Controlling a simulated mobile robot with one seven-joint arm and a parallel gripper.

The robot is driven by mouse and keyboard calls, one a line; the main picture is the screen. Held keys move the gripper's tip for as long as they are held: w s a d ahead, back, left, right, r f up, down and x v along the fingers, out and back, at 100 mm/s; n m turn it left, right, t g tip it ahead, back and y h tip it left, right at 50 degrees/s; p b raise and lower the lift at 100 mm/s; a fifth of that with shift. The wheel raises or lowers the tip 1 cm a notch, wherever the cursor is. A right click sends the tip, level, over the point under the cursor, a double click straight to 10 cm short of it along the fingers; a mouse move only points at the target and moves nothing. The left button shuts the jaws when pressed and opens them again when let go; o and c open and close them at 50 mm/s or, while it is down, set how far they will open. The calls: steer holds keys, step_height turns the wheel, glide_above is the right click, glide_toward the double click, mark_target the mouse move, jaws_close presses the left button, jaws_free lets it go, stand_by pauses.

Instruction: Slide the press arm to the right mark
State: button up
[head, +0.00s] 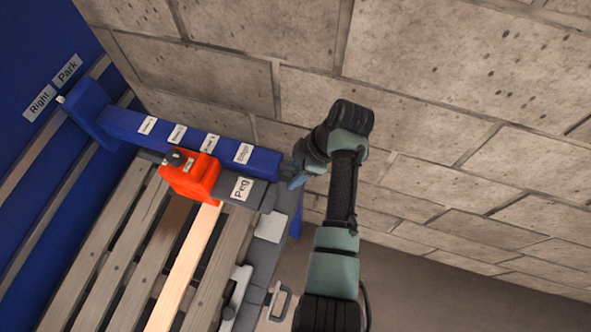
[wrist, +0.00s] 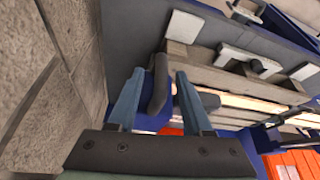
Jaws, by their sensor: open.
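The press arm is a long blue beam (head: 195,140) with small white labels along its top. Its blue carriage (head: 88,106) sits on rails at the upper left, with a small white tip on it. The white Right label (head: 40,103) and Park label (head: 67,70) are on the blue panel beside it. The tip lies close to both labels; I cannot tell exactly which it lines up with. My gripper (head: 297,181) is by the beam's near end. In the wrist view my gripper (wrist: 160,78) is open, with a dark rounded handle (wrist: 158,86) between its fingers; contact is unclear.
A red block (head: 190,180) with a black knob and a grey piece labelled Peg (head: 243,190) lie alongside the beam. Below are wooden slats (head: 135,240) and a metal handle (head: 277,303). A stone wall (head: 430,90) stands behind my arm.

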steer(key=shift+w+d+r, duration=0.1)
steer(key=shift+d+r, duration=0.05)
steer(key=p+v, duration=0.1)
steer(key=v, duration=1.1)
steer(key=shift+r, duration=0.3)
